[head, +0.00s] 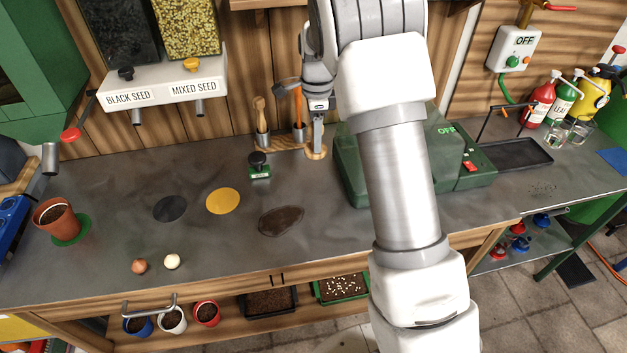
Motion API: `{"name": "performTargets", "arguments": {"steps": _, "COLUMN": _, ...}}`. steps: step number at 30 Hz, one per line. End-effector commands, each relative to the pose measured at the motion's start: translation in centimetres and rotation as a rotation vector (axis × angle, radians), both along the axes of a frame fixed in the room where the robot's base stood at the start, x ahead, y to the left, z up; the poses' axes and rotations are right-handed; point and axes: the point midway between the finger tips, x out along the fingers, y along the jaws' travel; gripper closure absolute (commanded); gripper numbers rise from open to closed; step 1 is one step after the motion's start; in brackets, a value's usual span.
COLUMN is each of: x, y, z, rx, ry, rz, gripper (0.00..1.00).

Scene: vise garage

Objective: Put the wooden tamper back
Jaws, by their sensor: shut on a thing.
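My gripper (318,138) points down at the back of the bench, at the right end of the small wooden tool rack (279,146). It is shut on the wooden tamper (316,153). Only a pale round wooden part shows just below the fingers; the rest is hidden by them. The tamper looks upright. I cannot tell whether it touches the rack or the bench. The rack's left holder has a wooden-handled tool (260,115) standing in it. The middle holder has an orange-handled tool (297,105) with a dark head.
A black-knobbed stamp (258,163) stands in front of the rack. A green machine (355,165) is close on the right, partly hidden by my arm. Seed dispensers (165,85) hang at the back left.

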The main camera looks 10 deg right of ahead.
Motion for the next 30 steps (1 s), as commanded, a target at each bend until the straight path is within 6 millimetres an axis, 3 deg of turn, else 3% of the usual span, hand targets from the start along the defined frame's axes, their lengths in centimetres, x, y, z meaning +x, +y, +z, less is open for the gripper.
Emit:
{"name": "performTargets", "arguments": {"steps": 1, "x": 0.7, "y": -0.1, "z": -0.8, "rx": 0.000, "ry": -0.001, "rz": -0.090, "gripper": 0.99}}
{"name": "performTargets", "arguments": {"steps": 6, "x": 2.3, "y": -0.1, "z": -0.9, "rx": -0.003, "ry": 0.000, "rz": -0.389, "gripper": 0.99}}
{"name": "performTargets", "arguments": {"steps": 12, "x": 3.4, "y": -0.2, "z": -0.7, "rx": -0.006, "ry": 0.001, "rz": -0.624, "gripper": 0.99}}
{"name": "performTargets", "arguments": {"steps": 16, "x": 3.7, "y": -0.2, "z": -0.9, "rx": -0.008, "ry": 0.003, "rz": -0.690, "gripper": 0.99}}
{"name": "performTargets", "arguments": {"steps": 24, "x": 3.7, "y": -0.2, "z": -4.9, "rx": -0.007, "ry": 0.006, "rz": -0.707, "gripper": 0.99}}
{"name": "performTargets", "arguments": {"steps": 30, "x": 3.7, "y": -0.2, "z": -6.4, "rx": -0.007, "ry": 0.003, "rz": -0.706, "gripper": 0.99}}
